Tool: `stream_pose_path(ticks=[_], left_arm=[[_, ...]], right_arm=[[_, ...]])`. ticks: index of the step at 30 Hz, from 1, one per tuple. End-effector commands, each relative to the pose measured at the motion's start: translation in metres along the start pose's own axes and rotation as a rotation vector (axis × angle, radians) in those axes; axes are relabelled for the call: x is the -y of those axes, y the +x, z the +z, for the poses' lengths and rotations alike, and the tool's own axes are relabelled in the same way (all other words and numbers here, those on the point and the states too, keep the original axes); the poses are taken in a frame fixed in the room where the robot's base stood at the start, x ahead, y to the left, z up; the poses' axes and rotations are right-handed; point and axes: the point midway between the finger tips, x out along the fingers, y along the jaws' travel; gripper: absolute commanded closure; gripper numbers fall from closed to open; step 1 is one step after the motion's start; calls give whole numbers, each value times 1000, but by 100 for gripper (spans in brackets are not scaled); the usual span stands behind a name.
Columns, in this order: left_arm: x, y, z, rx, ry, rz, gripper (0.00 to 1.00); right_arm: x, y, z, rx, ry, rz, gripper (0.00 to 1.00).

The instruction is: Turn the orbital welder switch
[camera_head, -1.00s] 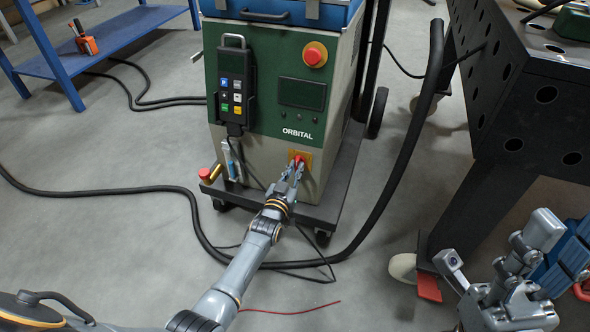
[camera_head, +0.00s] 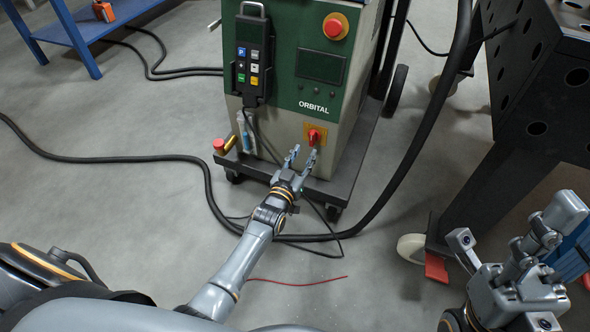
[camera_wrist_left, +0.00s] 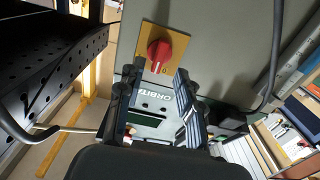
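The orbital welder (camera_head: 345,105) is a green and grey cabinet marked ORBITAL. Its switch (camera_head: 313,136) is a red knob on a yellow plate low on the front. The switch also shows in the left wrist view (camera_wrist_left: 160,54), just beyond the fingertips, with its handle slightly tilted there. My left gripper (camera_head: 302,153) is in front of and slightly below the switch. Its two fingers are apart with nothing between them, and in the left wrist view (camera_wrist_left: 155,78) they appear clear of the knob. My right gripper (camera_head: 515,270) is at the lower right, its finger opening unclear.
A red emergency button (camera_head: 335,27) and a handheld pendant (camera_head: 249,62) are on the cabinet. A thick black hose (camera_head: 405,150) curves around its right side. A dark perforated table (camera_head: 545,110) stands at the right. A blue shelf (camera_head: 95,25) is at the upper left.

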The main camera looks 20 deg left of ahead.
Motion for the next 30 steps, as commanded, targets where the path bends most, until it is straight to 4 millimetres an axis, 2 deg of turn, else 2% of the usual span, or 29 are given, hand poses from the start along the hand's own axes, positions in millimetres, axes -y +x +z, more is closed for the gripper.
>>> stream_pose_path(ticks=[1,6,11,16,30], left_arm=[[0,-14,1,2,0,0,64],[0,-46,1,2,0,0,64],[0,-64,1,2,0,0,64],[0,-70,0,0,0,0,64],[0,-70,-1,-3,0,1,64]], right_arm=[[0,0,0,0,0,0,60],[0,0,0,1,0,0,60],[0,0,0,1,0,1,60],[0,0,0,1,0,1,60],[0,0,0,1,0,1,60]])
